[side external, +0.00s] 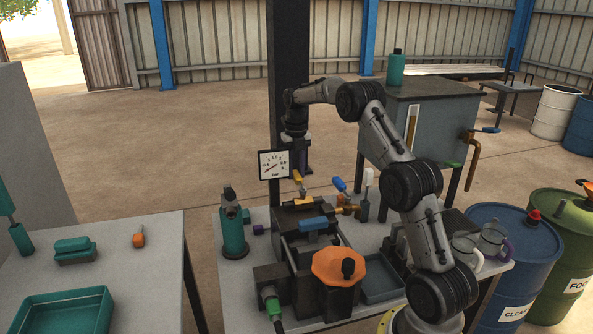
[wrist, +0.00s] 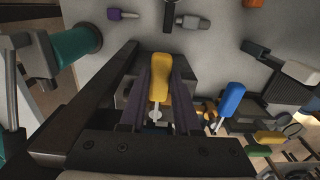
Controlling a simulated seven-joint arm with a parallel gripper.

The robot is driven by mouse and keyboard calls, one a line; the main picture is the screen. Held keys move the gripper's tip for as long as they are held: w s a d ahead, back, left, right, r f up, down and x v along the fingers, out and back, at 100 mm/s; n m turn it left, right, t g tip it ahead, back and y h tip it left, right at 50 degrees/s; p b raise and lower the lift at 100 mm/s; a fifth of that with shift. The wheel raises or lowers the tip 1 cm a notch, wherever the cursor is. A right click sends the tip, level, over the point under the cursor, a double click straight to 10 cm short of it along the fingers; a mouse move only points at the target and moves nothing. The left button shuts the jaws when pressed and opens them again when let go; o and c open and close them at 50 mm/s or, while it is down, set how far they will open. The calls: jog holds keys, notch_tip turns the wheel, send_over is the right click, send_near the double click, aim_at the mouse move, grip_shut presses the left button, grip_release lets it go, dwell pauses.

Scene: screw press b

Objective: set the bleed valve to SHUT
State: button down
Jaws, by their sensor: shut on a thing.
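A small valve lever with a yellow grip (side external: 299,181) stands on the dark press block (side external: 297,217), behind the orange handwheel (side external: 338,267). In the wrist view the yellow lever (wrist: 159,78) lies between my two fingers, its pale stem running down to a small pivot. My gripper (side external: 301,170) reaches down from above and is shut on the yellow lever; the fingers also show in the wrist view (wrist: 161,92). I cannot read any SHUT mark in either view. The valve body is partly hidden by the gripper.
A blue-handled lever (side external: 340,184) stands just right of the yellow one. A pressure gauge (side external: 275,164) is close left of my gripper. A teal pump-like body (side external: 234,238) stands left of the press. Glass mugs (side external: 467,250) and a shallow tray (side external: 383,283) are on the right.

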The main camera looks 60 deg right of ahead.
aim_at(296, 173)
jog(key=shift+w+r, duration=0.1)
jog(key=shift+r, duration=0.05)
jog(key=c, duration=0.6)
grip_release()
notch_tip(296, 173, up, 14)
jog(key=shift+f, duration=0.15)
dwell(0.3)
